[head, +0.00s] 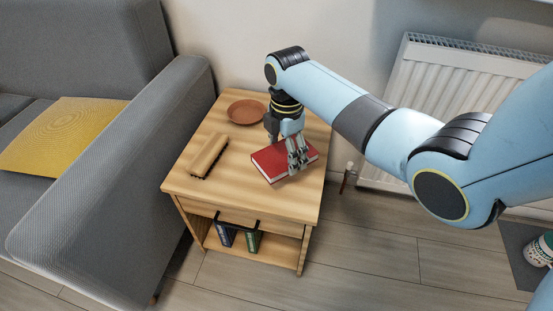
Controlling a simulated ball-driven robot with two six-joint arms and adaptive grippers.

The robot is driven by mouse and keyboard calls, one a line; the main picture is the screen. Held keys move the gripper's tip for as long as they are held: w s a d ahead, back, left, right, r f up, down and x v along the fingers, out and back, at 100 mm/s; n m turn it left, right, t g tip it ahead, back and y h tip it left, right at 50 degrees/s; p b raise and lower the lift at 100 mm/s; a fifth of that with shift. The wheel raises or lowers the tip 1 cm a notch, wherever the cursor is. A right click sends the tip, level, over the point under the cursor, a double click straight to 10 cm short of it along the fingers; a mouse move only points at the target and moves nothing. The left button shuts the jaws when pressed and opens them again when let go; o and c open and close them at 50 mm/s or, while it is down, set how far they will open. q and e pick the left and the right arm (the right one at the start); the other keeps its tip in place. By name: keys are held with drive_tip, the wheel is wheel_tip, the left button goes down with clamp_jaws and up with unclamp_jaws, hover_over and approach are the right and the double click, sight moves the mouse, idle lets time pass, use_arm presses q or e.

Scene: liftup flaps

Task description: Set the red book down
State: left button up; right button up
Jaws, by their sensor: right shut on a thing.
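The red book (268,163) is low over the front right part of the wooden side table (235,197), lying flat with its cover up. I cannot tell whether its underside touches the tabletop. My right gripper (297,160) reaches down from above and is shut on the red book at its right part. The fingers hide some of the book's cover and front edge. My left gripper is not in view.
A brown round dish (246,111) stands at the back of the tabletop, and a wooden brush (208,155) lies at its left. Several books (252,241) stand in the shelf below. A grey sofa (120,170) is left; a white radiator (440,85) is behind right.

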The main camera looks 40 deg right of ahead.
sight(279, 161)
drive_tip(key=shift+w+a+f+b, duration=0.1)
drive_tip(key=shift+w+f+b, duration=0.1)
drive_tip(key=shift+w+f, duration=0.25)
drive_tip(key=shift+w+a+f+b, duration=0.1)
drive_tip(key=shift+w+f+b, duration=0.1)
drive_tip(key=shift+w, duration=0.3)
drive_tip(key=shift+f, duration=0.15)
wheel_tip(279, 161, down, 4)
drive_tip(key=shift+r+b, duration=0.15)
drive_tip(key=shift+b, duration=0.95)
drive_tip(key=shift+r, duration=0.1)
drive_tip(key=shift+c, duration=0.7)
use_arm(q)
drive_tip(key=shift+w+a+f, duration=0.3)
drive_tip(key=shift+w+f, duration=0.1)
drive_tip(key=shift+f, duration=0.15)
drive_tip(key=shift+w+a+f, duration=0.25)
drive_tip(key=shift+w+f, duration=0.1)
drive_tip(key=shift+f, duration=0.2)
use_arm(e)
drive_tip(key=o, duration=1.3)
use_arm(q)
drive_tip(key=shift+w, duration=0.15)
use_arm(e)
drive_tip(key=shift+o, duration=0.2)
